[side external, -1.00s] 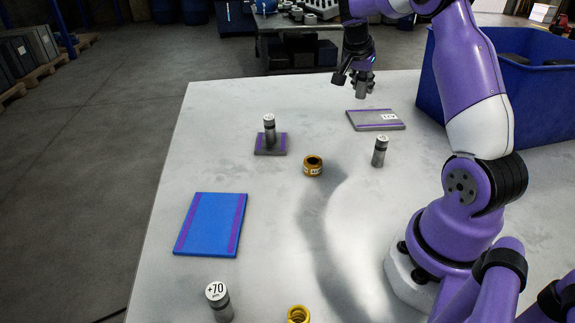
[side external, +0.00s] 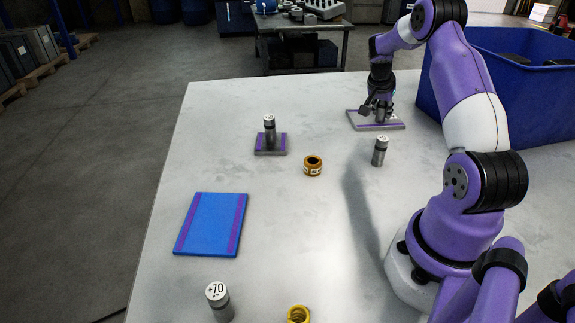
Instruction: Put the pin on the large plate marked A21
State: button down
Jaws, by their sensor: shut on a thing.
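A grey plate with purple edge strips (side external: 358,121) lies at the back right of the table; in this view its label is largely covered by my gripper and the pin. My gripper (side external: 381,108) is over this plate, pointing down, shut on a grey metal pin (side external: 381,116). The pin is upright and its lower end is at or just above the plate; I cannot tell whether it touches.
Another pin (side external: 379,151) stands in front of the plate. A pin (side external: 269,128) stands on a small grey plate (side external: 262,152). A brass ring (side external: 313,166), a blue plate (side external: 210,225), a pin marked +70 (side external: 219,303) and a yellow ring (side external: 298,314) are nearer. A blue bin (side external: 520,100) is right.

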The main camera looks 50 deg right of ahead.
jog(key=c, duration=0.6)
grip_release()
jog(key=shift+f, duration=0.1)
jog(key=shift+a+r, duration=0.1)
jog(key=shift+r, duration=0.25)
jog(key=v, duration=1.1)
jog(key=w+a+r+n+t+y, duration=0.1)
jog(key=w+a+r+n+t, duration=0.15)
jog(key=a, duration=0.45)
jog(key=w+a+r+n+t, duration=0.1)
jog(key=a+r+n, duration=0.25)
jog(key=a, duration=0.35)
jog(key=s+a+n+y, duration=0.1)
jog(key=s+a+n, duration=0.1)
jog(key=a+n, duration=0.2)
jog(key=s+a+f+n+t+y, duration=0.1)
jog(key=s+a+n+y, duration=0.1)
jog(key=a, duration=0.8)
jog(key=s+a+n+t+y, duration=0.1)
jog(key=s+a+n, duration=0.3)
jog(key=a+n, duration=0.2)
jog(key=shift+s+a+f+y, duration=0.15)
jog(key=shift+a+f+y, duration=0.15)
jog(key=shift+a, duration=0.2)
